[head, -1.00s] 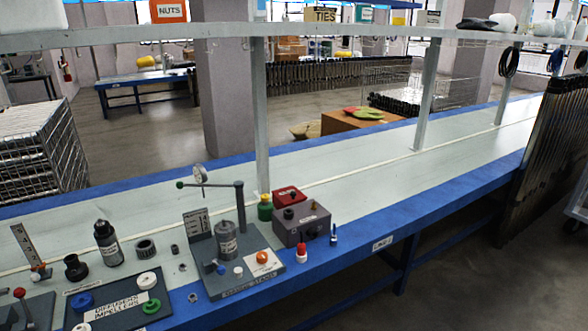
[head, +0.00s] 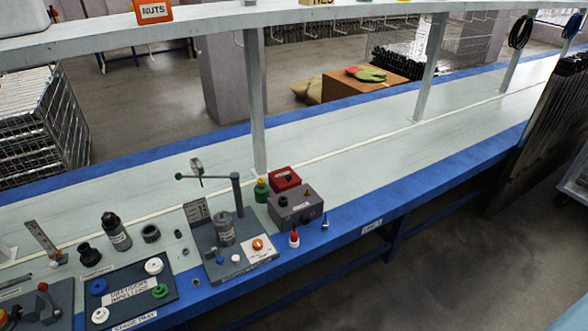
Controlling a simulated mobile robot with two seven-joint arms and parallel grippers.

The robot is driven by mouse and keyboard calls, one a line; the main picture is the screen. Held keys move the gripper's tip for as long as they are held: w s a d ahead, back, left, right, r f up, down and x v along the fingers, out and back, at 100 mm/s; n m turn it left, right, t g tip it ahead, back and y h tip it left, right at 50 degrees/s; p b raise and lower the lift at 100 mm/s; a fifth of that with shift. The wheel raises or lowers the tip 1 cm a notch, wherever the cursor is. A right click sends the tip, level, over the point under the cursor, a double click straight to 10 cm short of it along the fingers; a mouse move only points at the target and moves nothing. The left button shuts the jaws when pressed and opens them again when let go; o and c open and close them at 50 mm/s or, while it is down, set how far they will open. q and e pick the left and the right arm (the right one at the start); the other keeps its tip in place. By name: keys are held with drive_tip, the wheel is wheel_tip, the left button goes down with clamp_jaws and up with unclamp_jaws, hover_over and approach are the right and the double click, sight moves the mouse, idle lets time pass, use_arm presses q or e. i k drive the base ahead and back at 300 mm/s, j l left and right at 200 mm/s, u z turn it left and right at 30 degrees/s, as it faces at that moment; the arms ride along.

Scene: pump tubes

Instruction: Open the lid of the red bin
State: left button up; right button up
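No bin with a clearly visible lid shows in the head view. A small red box (head: 285,179) with a dark spot on its top sits on the bench, behind a grey-purple box (head: 296,205). An orange-red bin labelled NUTS (head: 153,11) stands on the overhead shelf, cut off by the top edge of the picture. I cannot tell which of these is the red bin. Neither of my grippers is in view.
The long bench (head: 370,150) has a blue edge and is clear to the right. A press stand (head: 226,245), a tray of impellers (head: 128,290) and a dark bottle (head: 115,232) crowd its left part. Shelf posts (head: 254,110) rise from it. A wire cage (head: 45,130) stands behind left.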

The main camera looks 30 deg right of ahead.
sight(284, 178)
drive_tip(key=i+l, duration=0.2)
drive_tip(key=l, duration=0.2)
drive_tip(key=i+l, duration=0.25)
drive_tip(key=l, duration=0.2)
drive_tip(key=i+l, duration=0.2)
drive_tip(key=l, duration=0.2)
drive_tip(key=i+l, duration=0.25)
drive_tip(key=l, duration=0.2)
drive_tip(key=i+l, duration=0.2)
drive_tip(key=l, duration=0.2)
drive_tip(key=i+l, duration=0.3)
drive_tip(key=i, duration=0.15)
